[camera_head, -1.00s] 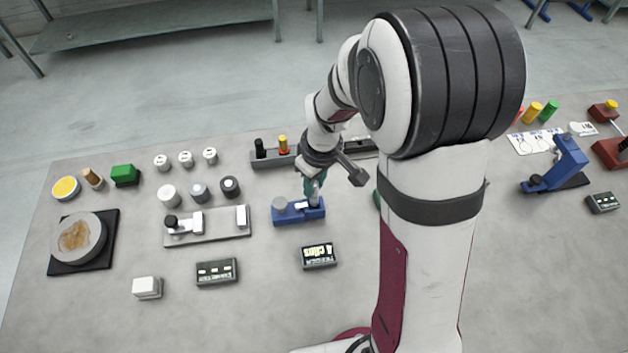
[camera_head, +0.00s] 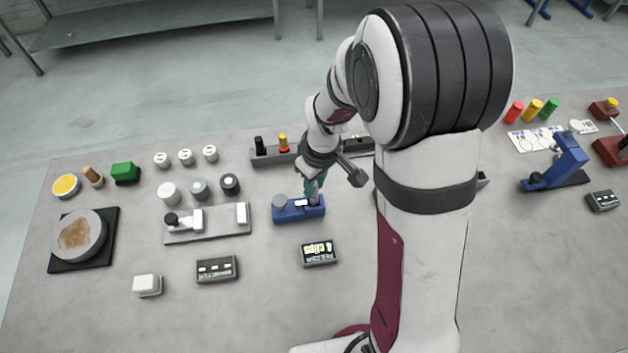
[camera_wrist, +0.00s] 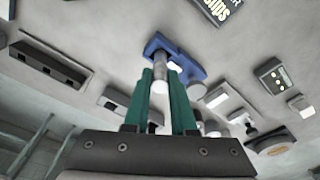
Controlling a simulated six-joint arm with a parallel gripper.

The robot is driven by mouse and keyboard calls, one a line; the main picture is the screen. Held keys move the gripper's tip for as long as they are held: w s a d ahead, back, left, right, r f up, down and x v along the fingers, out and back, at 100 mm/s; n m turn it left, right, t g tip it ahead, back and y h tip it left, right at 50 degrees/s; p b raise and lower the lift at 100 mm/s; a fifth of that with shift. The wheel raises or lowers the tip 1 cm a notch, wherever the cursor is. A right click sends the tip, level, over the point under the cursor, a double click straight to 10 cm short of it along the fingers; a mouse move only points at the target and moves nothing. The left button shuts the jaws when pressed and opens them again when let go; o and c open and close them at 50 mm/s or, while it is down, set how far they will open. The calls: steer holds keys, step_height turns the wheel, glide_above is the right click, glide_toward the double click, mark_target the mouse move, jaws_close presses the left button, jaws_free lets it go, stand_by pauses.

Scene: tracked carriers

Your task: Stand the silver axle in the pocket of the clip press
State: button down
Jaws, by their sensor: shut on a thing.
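The clip press (camera_head: 290,214) is a small blue block with a grey round post at its left end and a white patch in the middle. It also shows in the wrist view (camera_wrist: 213,73). My gripper (camera_head: 315,187) is over its right end, pointing down. In the wrist view its two green fingers (camera_wrist: 161,90) are shut on the silver axle (camera_wrist: 158,86), a pale upright cylinder between them. The axle's lower end is at the right part of the press; the pocket is hidden, so I cannot tell whether the axle is seated in it.
A display reading "clips" (camera_head: 319,253) lies in front of the press. A grey plate with fittings (camera_head: 207,234) is close on its left. A dark rack with coloured pegs (camera_head: 268,158) stands behind. My arm hides the table to the right. The front middle is clear.

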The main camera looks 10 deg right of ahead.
steer(key=shift+f, duration=0.9)
stand_by(0.7)
steer(key=shift+c, duration=0.9)
jaws_free()
steer(key=shift+r, duration=3.55)
